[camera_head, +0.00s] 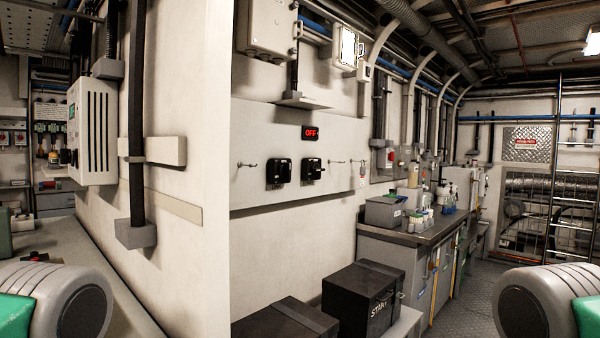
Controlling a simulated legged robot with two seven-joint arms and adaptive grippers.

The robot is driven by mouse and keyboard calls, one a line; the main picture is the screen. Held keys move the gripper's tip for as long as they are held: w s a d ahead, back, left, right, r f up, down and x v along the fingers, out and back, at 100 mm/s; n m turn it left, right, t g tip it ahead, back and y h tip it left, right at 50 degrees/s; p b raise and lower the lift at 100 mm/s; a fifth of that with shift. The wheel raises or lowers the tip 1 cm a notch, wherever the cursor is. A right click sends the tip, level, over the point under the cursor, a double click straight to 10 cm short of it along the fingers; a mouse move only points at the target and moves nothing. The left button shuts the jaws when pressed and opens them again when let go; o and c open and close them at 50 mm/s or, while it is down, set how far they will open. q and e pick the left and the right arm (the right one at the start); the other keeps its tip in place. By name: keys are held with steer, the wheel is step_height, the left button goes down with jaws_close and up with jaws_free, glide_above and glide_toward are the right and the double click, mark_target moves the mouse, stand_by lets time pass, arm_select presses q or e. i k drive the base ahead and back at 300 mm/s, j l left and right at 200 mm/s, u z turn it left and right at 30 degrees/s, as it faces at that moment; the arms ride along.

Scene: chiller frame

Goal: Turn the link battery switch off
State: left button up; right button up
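Two black switches are on a pale wall panel (256,198) near the middle of the head view: a left black switch (280,173) and a right black switch (312,169). A red lit sign reading "OFF" (310,133) is above the right one. I cannot tell from any readable label which is the link battery switch, and the handle positions are too small to read surely. Parts of my own arms show at the lower left and lower right corners, well apart from the panel. Neither gripper is in view.
Black boxes, one marked "START" (366,300), stand below the panel. A counter (385,237) with a grey bin (384,211) and bottles runs along the wall to the right. A wall corner juts out left of the panel. Floor (483,285) is clear at the right.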

mark_target(284, 171)
steer(key=i+l+z, duration=1.1)
steer(key=i+z, duration=0.15)
steer(key=i, duration=0.3)
steer(key=i+u, duration=0.2)
steer(key=i, duration=0.25)
steer(key=i+l+u, duration=0.15)
steer(key=i, duration=0.3)
steer(key=i+l+u, duration=0.2)
steer(key=i, duration=0.25)
